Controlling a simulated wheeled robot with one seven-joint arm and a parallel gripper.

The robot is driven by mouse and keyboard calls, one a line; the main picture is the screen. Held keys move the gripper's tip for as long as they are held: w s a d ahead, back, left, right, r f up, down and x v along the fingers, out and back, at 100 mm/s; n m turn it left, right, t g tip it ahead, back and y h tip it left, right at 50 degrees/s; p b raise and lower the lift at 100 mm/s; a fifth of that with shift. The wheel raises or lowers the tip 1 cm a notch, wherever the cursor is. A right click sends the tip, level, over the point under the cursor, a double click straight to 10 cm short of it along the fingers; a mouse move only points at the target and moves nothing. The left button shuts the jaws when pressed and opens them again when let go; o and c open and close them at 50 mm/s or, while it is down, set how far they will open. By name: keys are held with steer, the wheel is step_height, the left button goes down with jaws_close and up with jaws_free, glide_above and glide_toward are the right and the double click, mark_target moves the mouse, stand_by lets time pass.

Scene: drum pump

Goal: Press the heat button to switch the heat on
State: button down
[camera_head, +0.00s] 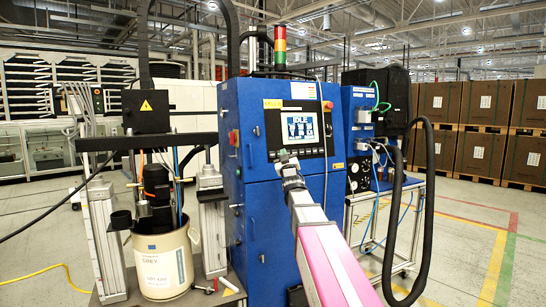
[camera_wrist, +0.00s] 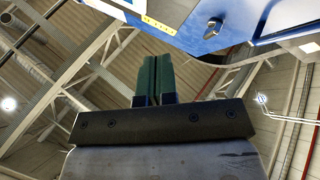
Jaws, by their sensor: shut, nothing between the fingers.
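The control panel (camera_head: 299,127) is set in the upper front of the blue cabinet (camera_head: 262,210) in the head view. Its lit screen (camera_head: 302,126) seems to read IDLE. The heat button cannot be told apart at this size, and my gripper may cover part of the panel's lower edge. My gripper (camera_head: 282,154) is just below and in front of the panel's lower left part; whether it touches cannot be told. In the wrist view my gripper's green fingers (camera_wrist: 157,74) are together and empty, pointing up towards the cabinet's edge (camera_wrist: 150,24).
A red knob (camera_head: 234,138) sits on the cabinet's left edge. A signal tower (camera_head: 280,46) stands on top. A drum (camera_head: 163,262) with a pump stands at left. A black hose (camera_head: 427,200) loops at right. A metal latch (camera_wrist: 212,28) shows in the wrist view.

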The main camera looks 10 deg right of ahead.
mark_target(275, 155)
steer(key=shift+w+a+f, duration=0.25)
steer(key=shift+w+a, duration=0.2)
steer(key=shift+w, duration=0.85)
steer(key=shift+w+a+f, duration=0.25)
steer(key=shift+w+a, duration=0.15)
steer(key=shift+w, duration=0.95)
steer(key=shift+w+a+f, duration=0.25)
steer(key=shift+w+a, duration=0.2)
steer(key=shift+w, duration=0.85)
steer(key=shift+w, duration=0.1)
steer(key=shift+w+a, duration=0.1)
steer(key=shift+w, duration=0.2)
steer(key=shift+w+a+f, duration=0.15)
steer(key=shift+w, duration=0.25)
steer(key=shift+s, duration=0.1)
steer(key=shift+s+d, duration=0.25)
steer(key=shift+s, duration=0.5)
steer(key=s, duration=0.1)
steer(key=s+d, duration=0.1)
steer(key=s, duration=0.1)
steer(key=s+r, duration=0.1)
steer(key=shift+s+d+r, duration=0.1)
steer(key=shift+s+d, duration=0.2)
